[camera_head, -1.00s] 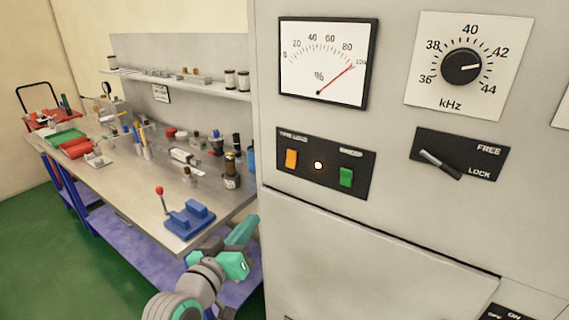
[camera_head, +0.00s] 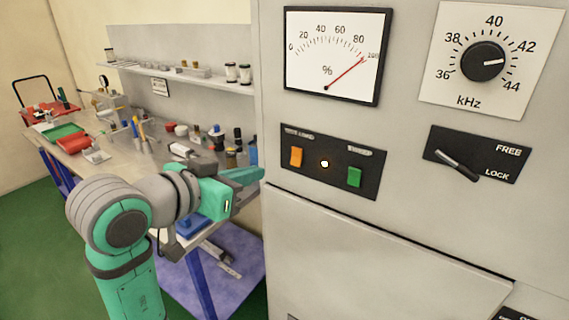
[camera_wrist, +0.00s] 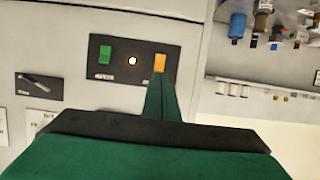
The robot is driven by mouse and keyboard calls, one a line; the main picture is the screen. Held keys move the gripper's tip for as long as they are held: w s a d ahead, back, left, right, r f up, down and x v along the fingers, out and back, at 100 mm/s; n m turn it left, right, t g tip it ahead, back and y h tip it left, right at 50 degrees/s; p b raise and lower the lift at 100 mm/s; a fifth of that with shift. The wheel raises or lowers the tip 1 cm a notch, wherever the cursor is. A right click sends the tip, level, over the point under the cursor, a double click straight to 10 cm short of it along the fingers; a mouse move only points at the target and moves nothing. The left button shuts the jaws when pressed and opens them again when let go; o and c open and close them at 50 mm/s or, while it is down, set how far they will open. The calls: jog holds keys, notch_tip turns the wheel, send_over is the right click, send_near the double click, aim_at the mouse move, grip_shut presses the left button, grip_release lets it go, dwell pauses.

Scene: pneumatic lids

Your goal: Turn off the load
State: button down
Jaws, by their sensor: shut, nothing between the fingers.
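A black switch panel (camera_head: 334,162) is on the front of the grey cabinet. It has an orange rocker switch (camera_head: 296,157) at left, under a small label that seems to read "TEST LOAD". A lit lamp (camera_head: 325,164) sits in the middle and a green rocker switch (camera_head: 354,177) at right. My gripper (camera_head: 260,174) is shut and empty, just left of the panel. In the wrist view its closed fingertips (camera_wrist: 161,80) point at the orange switch (camera_wrist: 160,63), just below it in the picture. I cannot tell whether they touch.
A meter (camera_head: 337,57) reads near 100 %. A kHz knob (camera_head: 484,63) and a FREE/LOCK lever (camera_head: 457,165) are to the right. A workbench (camera_head: 125,165) with tools and bottles stands at left, behind my arm. The cabinet front below the panel is flat.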

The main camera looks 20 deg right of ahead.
jog(key=shift+d, duration=0.25)
send_near(296, 162)
jog(key=x, duration=0.6)
jog(key=shift+d+f, duration=0.1)
jog(key=shift+d, duration=0.1)
dwell(0.4)
